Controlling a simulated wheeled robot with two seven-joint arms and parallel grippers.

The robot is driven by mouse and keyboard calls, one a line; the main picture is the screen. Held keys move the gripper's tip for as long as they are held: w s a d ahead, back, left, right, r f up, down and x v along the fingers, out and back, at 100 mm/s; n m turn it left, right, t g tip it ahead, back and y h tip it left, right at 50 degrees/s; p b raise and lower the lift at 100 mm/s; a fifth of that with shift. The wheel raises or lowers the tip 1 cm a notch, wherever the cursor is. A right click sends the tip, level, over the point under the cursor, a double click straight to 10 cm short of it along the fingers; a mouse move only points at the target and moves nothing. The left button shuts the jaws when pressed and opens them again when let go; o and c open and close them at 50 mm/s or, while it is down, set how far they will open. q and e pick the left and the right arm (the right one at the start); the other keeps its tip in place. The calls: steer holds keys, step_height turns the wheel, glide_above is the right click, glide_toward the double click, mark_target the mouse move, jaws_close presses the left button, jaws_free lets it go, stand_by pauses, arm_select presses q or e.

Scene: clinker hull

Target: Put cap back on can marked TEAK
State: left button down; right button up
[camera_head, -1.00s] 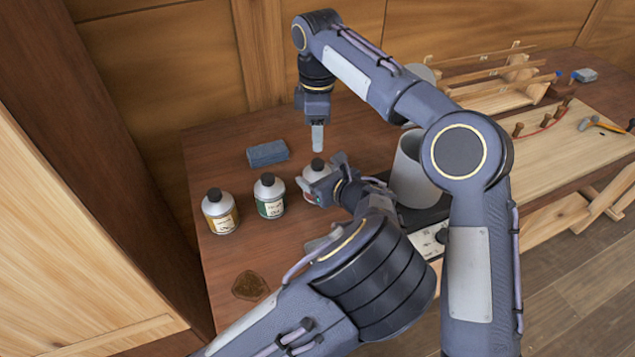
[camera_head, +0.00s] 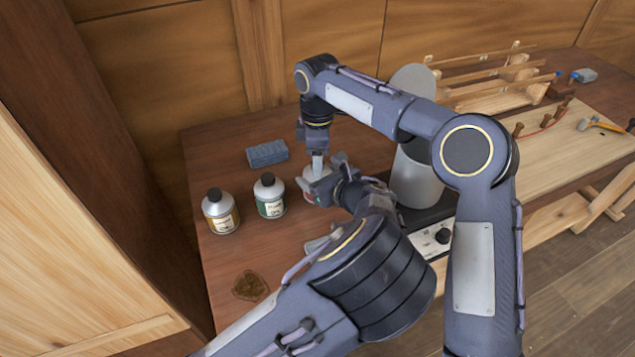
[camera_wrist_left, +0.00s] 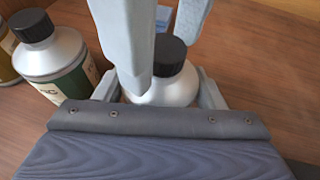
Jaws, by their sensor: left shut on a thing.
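A pale can with a black cap stands on the brown bench in the head view (camera_head: 310,172); its label is mostly hidden and I cannot read it. In the left wrist view the can (camera_wrist_left: 165,88) is upright between the fingers of my left gripper (camera_wrist_left: 158,92), which is shut on its body. The black cap (camera_wrist_left: 169,56) sits on top of the can. My right gripper (camera_head: 317,165) points down from above. Its fingers are apart, one on either side of the cap, and the nearer one hides part of it. Whether they touch the cap is unclear.
A green-labelled can (camera_head: 269,196) and a yellow-labelled can (camera_head: 221,211), both black-capped, stand left. A blue-grey block (camera_head: 267,153) lies behind. A grey cylinder (camera_head: 415,180) on a knobbed base stands right. A brown patch (camera_head: 250,286) marks the clear front left bench.

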steer(key=c, duration=0.9)
steer(key=m, duration=0.5)
steer(key=shift+c, duration=0.2)
steer(key=m, duration=0.6)
steer(key=o, duration=1.2)
steer(key=shift+c, duration=0.2)
step_height(320, 180, up, 12)
arm_select(q)
steer(key=shift+c, duration=1.2)
jaws_free()
